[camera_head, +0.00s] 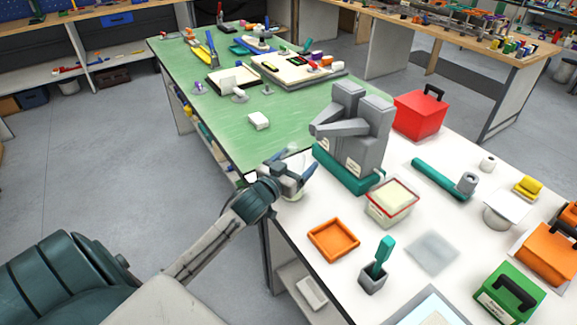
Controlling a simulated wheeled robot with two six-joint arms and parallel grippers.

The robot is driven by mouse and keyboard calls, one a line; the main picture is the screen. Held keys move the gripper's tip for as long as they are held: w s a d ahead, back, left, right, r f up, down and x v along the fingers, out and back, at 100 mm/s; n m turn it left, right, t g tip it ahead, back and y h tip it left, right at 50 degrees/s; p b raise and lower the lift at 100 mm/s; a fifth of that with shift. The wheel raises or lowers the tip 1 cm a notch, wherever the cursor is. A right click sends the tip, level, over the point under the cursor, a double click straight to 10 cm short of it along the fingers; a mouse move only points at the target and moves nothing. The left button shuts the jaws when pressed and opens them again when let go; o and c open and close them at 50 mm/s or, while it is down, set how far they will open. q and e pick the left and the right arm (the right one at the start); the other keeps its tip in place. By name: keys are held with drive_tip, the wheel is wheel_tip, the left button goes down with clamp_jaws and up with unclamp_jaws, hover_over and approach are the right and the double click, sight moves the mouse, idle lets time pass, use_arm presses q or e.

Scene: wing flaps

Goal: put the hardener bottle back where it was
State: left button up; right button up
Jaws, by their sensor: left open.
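My left gripper (291,167) is at the near left corner of the white tabletop, beside the green bench. Its blue fingers are spread apart. Something pale shows at the fingers; I cannot tell whether it is a bottle or part of my gripper. No bottle is clearly recognisable as the hardener bottle in this view. Right of the gripper, a grey twin-column unit (368,130) stands on a teal base (346,173). My right gripper is not in view.
A red-rimmed clear box (391,204), an orange tray (333,240) and a grey cup (372,280) with a teal tool stand on the white tabletop (300,213). A red case (419,115) is behind. A white block (259,121) lies on the green bench (215,130).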

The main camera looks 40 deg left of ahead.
use_arm(q)
drive_tip(key=shift+s+f, duration=0.15)
drive_tip(key=shift+s, duration=0.35)
drive_tip(key=s+b, duration=0.3)
drive_tip(key=s, duration=0.8)
idle(0.6)
